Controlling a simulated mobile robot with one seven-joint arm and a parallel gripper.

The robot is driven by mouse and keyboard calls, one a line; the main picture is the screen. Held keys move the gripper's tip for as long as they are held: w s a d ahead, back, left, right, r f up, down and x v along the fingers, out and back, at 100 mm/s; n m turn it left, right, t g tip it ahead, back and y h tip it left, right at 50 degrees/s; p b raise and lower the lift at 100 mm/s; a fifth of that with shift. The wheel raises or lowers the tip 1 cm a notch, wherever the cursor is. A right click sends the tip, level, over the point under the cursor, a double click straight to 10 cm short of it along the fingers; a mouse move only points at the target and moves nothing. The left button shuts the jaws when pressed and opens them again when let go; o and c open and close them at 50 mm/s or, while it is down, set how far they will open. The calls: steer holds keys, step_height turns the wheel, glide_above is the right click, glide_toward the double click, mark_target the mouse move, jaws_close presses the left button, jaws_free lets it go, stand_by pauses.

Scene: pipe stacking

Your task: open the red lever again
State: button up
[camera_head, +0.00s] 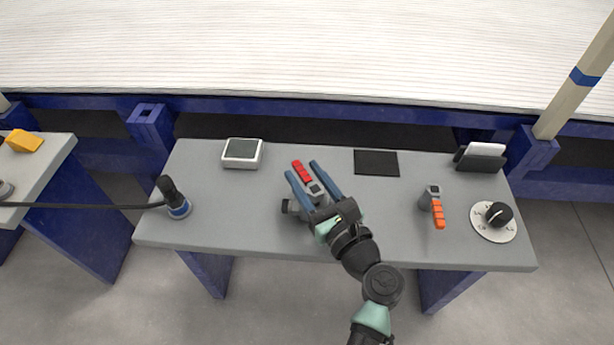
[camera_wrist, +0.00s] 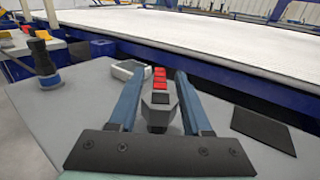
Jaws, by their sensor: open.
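The red lever (camera_head: 302,171) is a segmented red handle on a grey valve body (camera_head: 312,191) near the middle of the grey table. It points away from me, up and left in the head view. My gripper (camera_head: 301,169) is open, with its two blue fingers on either side of the lever. In the wrist view the red lever (camera_wrist: 159,77) shows between the fingertips of my gripper (camera_wrist: 154,75), with a gap on both sides. The grey valve body (camera_wrist: 160,107) lies between the fingers, and its lower part is hidden by the gripper's dark base.
The grey table (camera_head: 250,215) also bears a white-framed box (camera_head: 242,153), a black pad (camera_head: 376,163), an orange-handled valve (camera_head: 437,208), a black knob dial (camera_head: 495,216), a dark holder (camera_head: 480,158) and a black-and-blue plug (camera_head: 175,200) with a cable. A white ribbed surface lies behind.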

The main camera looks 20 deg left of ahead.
jaws_close()
steer(key=shift+f, duration=0.1)
stand_by(1.2)
